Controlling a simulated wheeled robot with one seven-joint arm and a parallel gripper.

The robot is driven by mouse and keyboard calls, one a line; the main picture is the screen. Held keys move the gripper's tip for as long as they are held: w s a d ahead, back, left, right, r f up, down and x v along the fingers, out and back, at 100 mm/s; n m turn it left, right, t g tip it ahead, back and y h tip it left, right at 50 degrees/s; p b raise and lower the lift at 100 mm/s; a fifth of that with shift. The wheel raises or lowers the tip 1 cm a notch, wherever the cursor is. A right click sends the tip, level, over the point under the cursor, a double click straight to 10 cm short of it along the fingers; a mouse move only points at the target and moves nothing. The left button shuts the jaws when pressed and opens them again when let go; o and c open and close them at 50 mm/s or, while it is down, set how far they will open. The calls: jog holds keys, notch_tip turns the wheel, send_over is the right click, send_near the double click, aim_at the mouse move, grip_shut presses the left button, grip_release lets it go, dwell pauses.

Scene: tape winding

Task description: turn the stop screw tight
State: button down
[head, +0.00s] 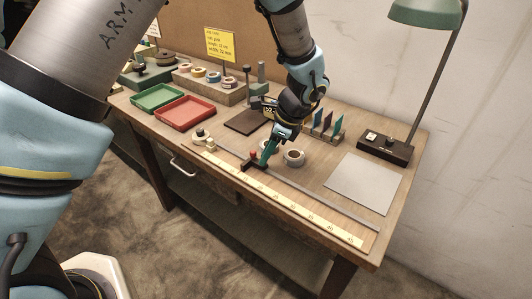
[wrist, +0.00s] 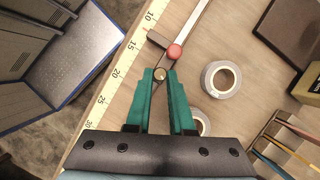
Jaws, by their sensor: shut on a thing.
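The stop is a small dark block (wrist: 158,39) on a thin metal rail (wrist: 190,28) beside the yellow ruler (wrist: 105,95), with a round red knob (wrist: 174,51) on it. It also shows in the head view, with the red knob (head: 253,154) just left of my fingers. The red knob is just beyond the fingertips. In the head view my gripper (head: 266,158) points down at the rail; the screw is hidden there.
Two tape rolls lie close right of my fingers, one (wrist: 221,79) clear and one (wrist: 203,122) partly hidden. Green (head: 158,97) and red (head: 185,112) trays stand left. A pale sheet (head: 363,184) lies right. Upright coloured cards (head: 322,122) stand behind my gripper.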

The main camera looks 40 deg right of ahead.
jog(key=shift+w+d+n+g+y, duration=0.1)
jog(key=shift+n+g+y, duration=0.25)
jog(key=shift+n, duration=0.75)
jog(key=c, duration=0.8)
grip_release()
jog(key=b+v, duration=0.2)
jog(key=v, duration=0.8)
jog(key=shift+d+r+b, duration=0.15)
jog(key=shift+r+b, duration=0.15)
jog(key=shift+r, duration=0.1)
